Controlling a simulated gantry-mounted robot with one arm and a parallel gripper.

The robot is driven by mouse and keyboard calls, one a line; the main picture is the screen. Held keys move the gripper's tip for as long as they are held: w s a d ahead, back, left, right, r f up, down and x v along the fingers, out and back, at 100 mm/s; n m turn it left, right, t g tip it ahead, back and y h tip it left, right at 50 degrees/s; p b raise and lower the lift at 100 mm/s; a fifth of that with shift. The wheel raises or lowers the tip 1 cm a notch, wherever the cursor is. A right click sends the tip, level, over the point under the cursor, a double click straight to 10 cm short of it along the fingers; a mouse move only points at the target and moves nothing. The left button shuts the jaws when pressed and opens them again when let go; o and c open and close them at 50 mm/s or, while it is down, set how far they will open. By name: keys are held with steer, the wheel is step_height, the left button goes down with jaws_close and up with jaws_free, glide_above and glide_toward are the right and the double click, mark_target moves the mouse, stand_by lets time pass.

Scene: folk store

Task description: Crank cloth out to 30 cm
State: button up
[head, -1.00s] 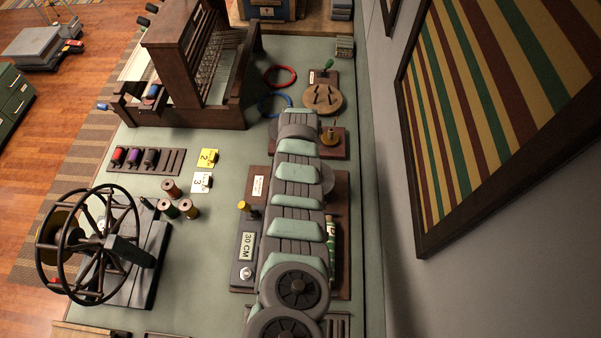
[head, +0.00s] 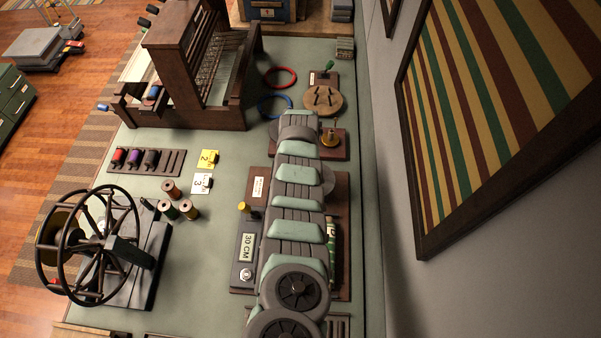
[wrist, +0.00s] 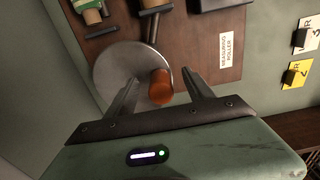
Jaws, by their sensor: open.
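In the wrist view, my gripper (wrist: 160,80) is open, with one finger on each side of an orange crank knob (wrist: 161,90). I cannot tell whether the fingers touch it. The knob stands on a round grey crank disc (wrist: 112,72) on the brown board labelled "MEASURING ROLLER" (wrist: 231,52). In the head view, part of the disc (head: 328,178) shows right of my arm, which hides the knob, the gripper and much of the board. A "30 CM" sign (head: 248,247) stands left of the arm. A green cloth roll is partly visible (head: 331,240); whether cloth is out cannot be seen.
Number cards, yellow (head: 208,158) and white (head: 202,183), lie left of the board. Spools (head: 171,190) and a spoked wheel (head: 88,245) stand further left. A loom (head: 190,70) is behind. A turntable board (head: 322,98) is past the arm; the wall is right.

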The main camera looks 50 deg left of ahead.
steer(key=shift+r, duration=0.15)
steer(key=shift+r+p, duration=3.8)
steer(key=shift+r, duration=0.55)
